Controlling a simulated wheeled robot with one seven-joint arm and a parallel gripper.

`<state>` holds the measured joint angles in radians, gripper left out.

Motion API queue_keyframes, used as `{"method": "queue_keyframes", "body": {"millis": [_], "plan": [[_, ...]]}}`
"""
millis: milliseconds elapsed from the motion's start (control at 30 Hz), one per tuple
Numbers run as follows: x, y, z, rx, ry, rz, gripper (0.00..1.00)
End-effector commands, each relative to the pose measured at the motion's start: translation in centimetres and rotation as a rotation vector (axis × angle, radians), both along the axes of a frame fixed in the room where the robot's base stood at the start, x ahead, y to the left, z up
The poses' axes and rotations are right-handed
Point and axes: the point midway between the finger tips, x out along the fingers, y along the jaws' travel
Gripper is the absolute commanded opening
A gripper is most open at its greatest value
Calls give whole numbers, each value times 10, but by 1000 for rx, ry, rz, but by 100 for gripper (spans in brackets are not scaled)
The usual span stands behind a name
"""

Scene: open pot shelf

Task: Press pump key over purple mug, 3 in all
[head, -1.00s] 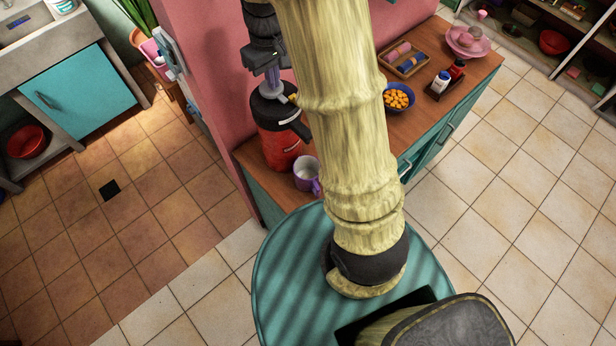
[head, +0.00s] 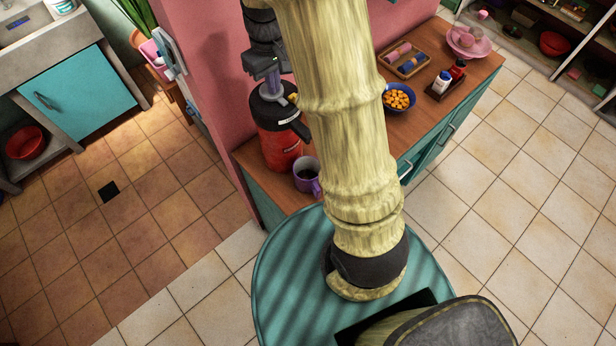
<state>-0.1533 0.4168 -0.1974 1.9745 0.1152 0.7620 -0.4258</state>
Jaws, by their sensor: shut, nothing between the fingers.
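The red pump dispenser (head: 279,150) with a black top (head: 268,107) stands upright on the wooden counter by the pink wall. The purple mug (head: 307,186) stands upright just in front of it, below the black spout (head: 301,130). Dark liquid shows inside the mug. My gripper (head: 272,90) is shut and empty, pointing down at the dispenser's top. The pump key is hidden or too small to make out, so I cannot tell whether the fingertips touch it. My arm covers part of the counter to the right of the dispenser.
The wooden counter (head: 440,118) holds a blue bowl of orange pieces (head: 398,97), a tray with rolls (head: 405,60), a small bottle caddy (head: 446,84) and pink dishes (head: 467,42). The pink wall (head: 205,75) is close to my gripper. Tiled floor lies open on both sides.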

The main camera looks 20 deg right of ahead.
Motion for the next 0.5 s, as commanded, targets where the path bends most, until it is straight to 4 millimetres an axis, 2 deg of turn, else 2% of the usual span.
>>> {"method": "queue_keyframes", "body": {"millis": [500], "plan": [[0,-1,27,1,-2,-3,0]]}}
